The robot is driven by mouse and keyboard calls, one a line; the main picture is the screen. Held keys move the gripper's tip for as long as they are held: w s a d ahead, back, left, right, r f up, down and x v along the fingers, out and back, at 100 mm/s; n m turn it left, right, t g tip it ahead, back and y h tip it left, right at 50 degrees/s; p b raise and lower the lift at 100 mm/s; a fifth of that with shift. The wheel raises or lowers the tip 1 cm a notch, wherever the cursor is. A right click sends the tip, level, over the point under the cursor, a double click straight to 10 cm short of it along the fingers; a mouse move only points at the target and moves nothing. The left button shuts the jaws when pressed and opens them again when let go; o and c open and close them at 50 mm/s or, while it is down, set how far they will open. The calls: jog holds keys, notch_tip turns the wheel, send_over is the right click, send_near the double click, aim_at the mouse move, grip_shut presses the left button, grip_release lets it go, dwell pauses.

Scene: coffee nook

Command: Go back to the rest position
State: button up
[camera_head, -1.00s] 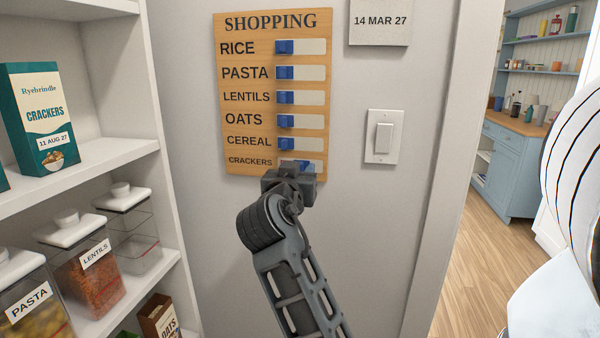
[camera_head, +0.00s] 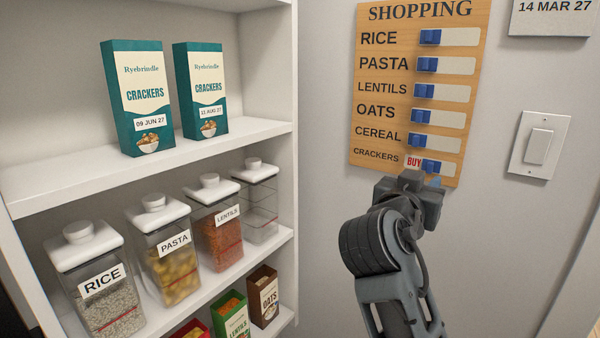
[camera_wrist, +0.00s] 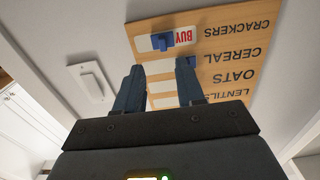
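The wooden SHOPPING board (camera_head: 397,85) hangs on the wall in the head view. Its CRACKERS slider (camera_head: 432,167) sits to the right and uncovers a red BUY label (camera_head: 414,161). The sliders for RICE, PASTA, LENTILS, OATS and CEREAL sit at the left of their slots. My gripper (camera_head: 412,180) is just below the CRACKERS row; its body hides the fingers there. In the wrist view my gripper (camera_wrist: 161,67) has its two fingers apart with nothing between them. The board (camera_wrist: 230,65) appears upside down there, with the blue CRACKERS slider (camera_wrist: 160,42) beyond the fingertips.
A light switch (camera_head: 538,146) and a date card (camera_head: 553,17) are on the wall to the right. The white shelf (camera_head: 150,168) at left holds two cracker boxes, lidded jars, including the RICE jar (camera_head: 102,285), and small packets below. The wall between shelf and board is bare.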

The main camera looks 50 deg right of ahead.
jog(key=a+f+n+t+y, duration=1.15)
jog(key=a+f+n, duration=0.45)
jog(key=a+f, duration=0.25)
jog(key=s+a+t+y, duration=0.1)
jog(key=s+a+y, duration=0.2)
jog(key=s+a, duration=0.3)
jog(key=s+a+n+t+y, duration=0.1)
jog(key=s+a+y, duration=0.2)
jog(key=s+a, duration=0.4)
jog(key=s, duration=0.5)
jog(key=shift+a+f, duration=0.15)
jog(key=shift+f, duration=0.2)
jog(key=shift+y, duration=0.25)
